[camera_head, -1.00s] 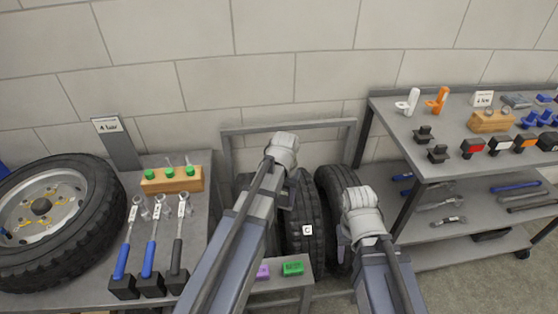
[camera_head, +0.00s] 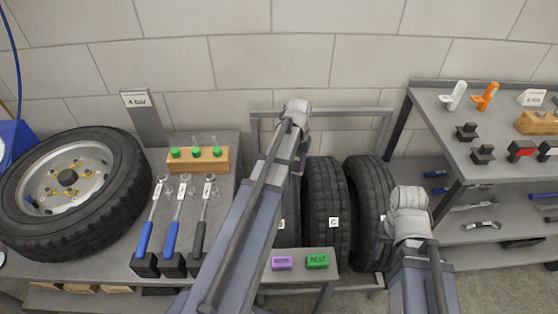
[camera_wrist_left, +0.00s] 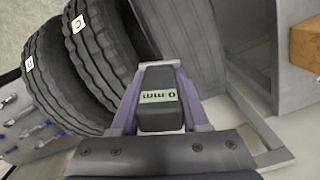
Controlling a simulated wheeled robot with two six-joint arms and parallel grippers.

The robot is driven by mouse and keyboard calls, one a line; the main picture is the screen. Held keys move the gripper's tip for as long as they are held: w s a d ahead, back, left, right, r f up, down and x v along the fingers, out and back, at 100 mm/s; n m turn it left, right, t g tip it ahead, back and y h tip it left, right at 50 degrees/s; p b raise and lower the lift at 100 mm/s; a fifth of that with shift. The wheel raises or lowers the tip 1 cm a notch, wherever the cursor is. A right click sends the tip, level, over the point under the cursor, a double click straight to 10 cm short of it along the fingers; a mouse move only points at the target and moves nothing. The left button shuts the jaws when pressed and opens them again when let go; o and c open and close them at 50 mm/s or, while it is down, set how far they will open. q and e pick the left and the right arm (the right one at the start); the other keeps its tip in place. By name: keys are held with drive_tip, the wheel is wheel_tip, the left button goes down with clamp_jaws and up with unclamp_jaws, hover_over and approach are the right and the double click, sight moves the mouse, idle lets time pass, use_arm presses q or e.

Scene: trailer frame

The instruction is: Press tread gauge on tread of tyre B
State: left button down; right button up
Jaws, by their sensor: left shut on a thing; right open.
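My left gripper (camera_wrist_left: 158,72) is shut on the tread gauge (camera_wrist_left: 160,112), a black block with a display reading 0 mm. In the head view my left wrist (camera_head: 297,112) is over the tyre rack, and its jaws and the gauge are mostly hidden. The leftmost racked tyre (camera_head: 289,228) is partly behind my left arm, its label barely visible. In the wrist view a dark tyre (camera_wrist_left: 143,28) stands behind the gauge; I cannot tell whether they touch. My right gripper (camera_head: 410,212) is to the right of the tyres, empty as far as visible, its jaws hidden.
Tyre C (camera_head: 327,195) and another tyre (camera_head: 369,180) stand to the right. Purple (camera_head: 282,263) and green (camera_head: 317,261) blocks lie on a low shelf in front. A bench at left holds a wheel (camera_head: 118,220) and tools. A tool shelf (camera_head: 436,125) stands at right.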

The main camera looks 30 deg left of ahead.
use_arm(q)
drive_tip(key=a+n, duration=0.1)
drive_tip(key=a, duration=0.5)
drive_tip(key=shift+a+f+b, duration=0.3)
drive_tip(key=shift+f, duration=0.15)
drive_tip(key=shift+f, duration=0.1)
wheel_tip(320, 180, down, 6)
drive_tip(key=b, duration=0.5)
drive_tip(key=shift+r+b, duration=0.25)
drive_tip(key=shift+b, duration=0.15)
drive_tip(key=shift+f+b, duration=0.55)
drive_tip(key=shift+f, duration=0.05)
drive_tip(key=shift+s+d, duration=0.1)
drive_tip(key=shift+s, duration=0.05)
idle(1.2)
drive_tip(key=shift+r, duration=0.1)
wheel_tip(320, 180, up, 6)
drive_tip(key=p, duration=0.5)
drive_tip(key=shift+p, duration=0.4)
